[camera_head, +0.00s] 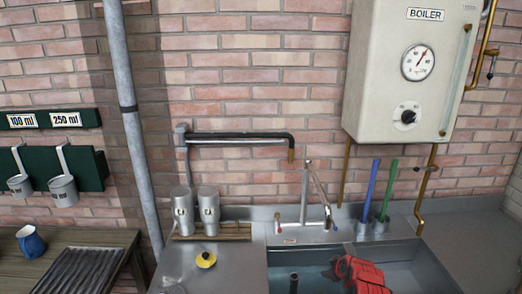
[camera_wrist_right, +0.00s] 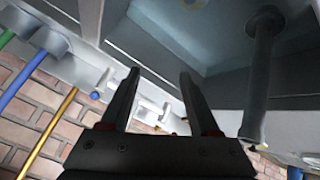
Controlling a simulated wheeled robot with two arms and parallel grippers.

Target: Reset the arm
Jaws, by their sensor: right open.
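My right gripper (camera_head: 341,268) shows at the bottom of the head view as a red body with a dark front end, over the sink basin (camera_head: 312,256). In the right wrist view the two dark fingers of my right gripper (camera_wrist_right: 160,75) stand apart with nothing held between them. The basin shows beyond them, with a dark upright pipe (camera_wrist_right: 261,75) to the right. My left gripper is out of view.
A tap (camera_head: 306,195) stands behind the basin. A blue-handled tool (camera_head: 370,187) and a green-handled one (camera_head: 388,188) stand at right, under the boiler (camera_head: 405,70). Two metal canisters (camera_head: 208,211) and a yellow item (camera_head: 206,259) sit on the left counter.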

